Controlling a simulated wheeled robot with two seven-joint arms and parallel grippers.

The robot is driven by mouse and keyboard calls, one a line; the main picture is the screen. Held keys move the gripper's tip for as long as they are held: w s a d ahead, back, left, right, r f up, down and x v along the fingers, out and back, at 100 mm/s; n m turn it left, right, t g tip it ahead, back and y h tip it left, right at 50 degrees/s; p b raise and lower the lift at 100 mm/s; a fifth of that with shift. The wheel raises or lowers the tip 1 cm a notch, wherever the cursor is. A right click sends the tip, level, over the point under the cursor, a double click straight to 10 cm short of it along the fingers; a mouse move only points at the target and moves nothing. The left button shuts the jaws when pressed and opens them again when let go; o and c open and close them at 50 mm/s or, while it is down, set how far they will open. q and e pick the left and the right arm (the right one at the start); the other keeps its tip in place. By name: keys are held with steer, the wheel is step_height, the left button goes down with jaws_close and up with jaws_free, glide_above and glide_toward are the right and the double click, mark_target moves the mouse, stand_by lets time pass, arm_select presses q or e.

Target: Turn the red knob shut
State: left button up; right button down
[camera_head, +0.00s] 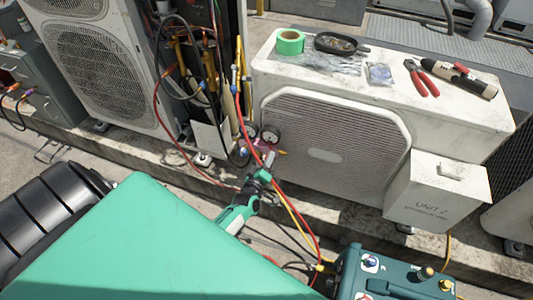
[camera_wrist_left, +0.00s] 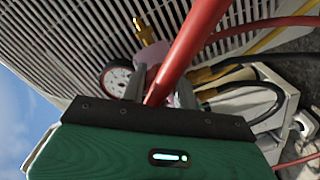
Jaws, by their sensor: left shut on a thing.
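A gauge manifold with round dials (camera_head: 270,135) and a pinkish body hangs low in front of the middle condenser. In the left wrist view its pink body (camera_wrist_left: 152,52) and one dial (camera_wrist_left: 116,78) show just beyond my fingers. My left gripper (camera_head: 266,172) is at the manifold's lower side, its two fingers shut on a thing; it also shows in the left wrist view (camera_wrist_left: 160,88). The grip point is mostly hidden by a red hose (camera_wrist_left: 190,45) crossing in front, so the red knob is not clearly seen. My right gripper is not in view.
Red, yellow and black hoses (camera_head: 297,215) run close around my gripper. The condenser (camera_head: 335,150) stands behind, with tape (camera_head: 290,42), a pan (camera_head: 340,44) and red pliers (camera_head: 421,78) on top. A teal box (camera_head: 385,272) stands at the lower right.

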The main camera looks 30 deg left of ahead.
arm_select(q)
steer(key=m+p, duration=0.1)
steer(key=m, duration=0.2)
steer(key=shift+r, duration=0.1)
steer(key=shift+m+p, duration=0.3)
steer(key=shift+m, duration=0.1)
steer(key=shift+d+m+p, duration=0.1)
steer(key=shift+m+p, duration=0.55)
steer(key=shift+m, duration=1.15)
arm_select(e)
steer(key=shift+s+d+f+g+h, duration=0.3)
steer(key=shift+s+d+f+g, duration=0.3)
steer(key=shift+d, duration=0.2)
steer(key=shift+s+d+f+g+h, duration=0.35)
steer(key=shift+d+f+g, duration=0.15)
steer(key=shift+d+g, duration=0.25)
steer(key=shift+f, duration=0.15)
arm_select(q)
steer(key=o, duration=1)
steer(key=shift+s, duration=0.1)
